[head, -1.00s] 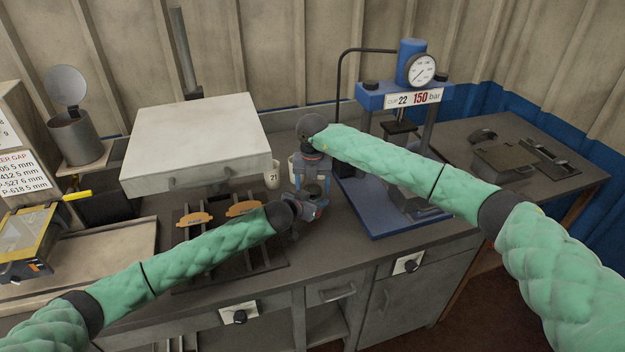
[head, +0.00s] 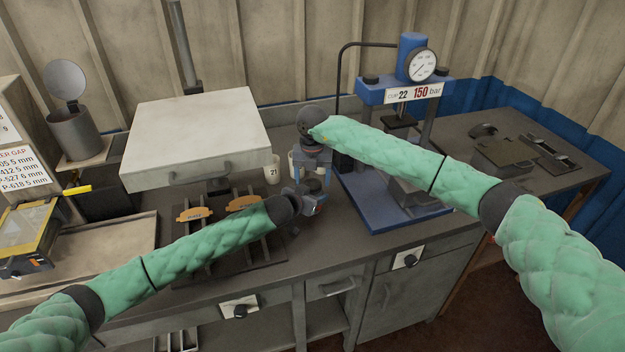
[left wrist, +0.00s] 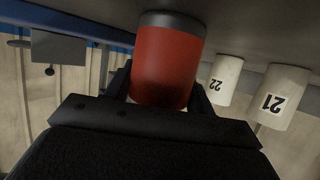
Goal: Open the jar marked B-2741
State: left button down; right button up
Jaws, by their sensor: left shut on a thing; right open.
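A red jar (left wrist: 166,65) with a dark band at its table end stands on the bench in the left wrist view, which is upside down. My left gripper (left wrist: 162,92) is shut on its sides. In the head view my left gripper (head: 312,207) is low on the bench, and a dark round top (head: 313,186) shows between the grippers. The grippers hide most of the jar, and no B-2741 marking is readable.
White cups marked 21 (left wrist: 282,98) and 22 (left wrist: 224,80) stand close behind the jar. A blue press (head: 395,205) stands to the right. A rack with orange shoes (head: 195,214) and a pale raised box (head: 195,130) are to the left.

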jog(key=shift+r, duration=1.85)
pick_arm(q)
jog(key=shift+c, duration=2.4)
grip_release()
jog(key=shift+o, duration=0.2)
jog(key=shift+s, duration=0.1)
pick_arm(e)
jog(key=shift+f, duration=0.1)
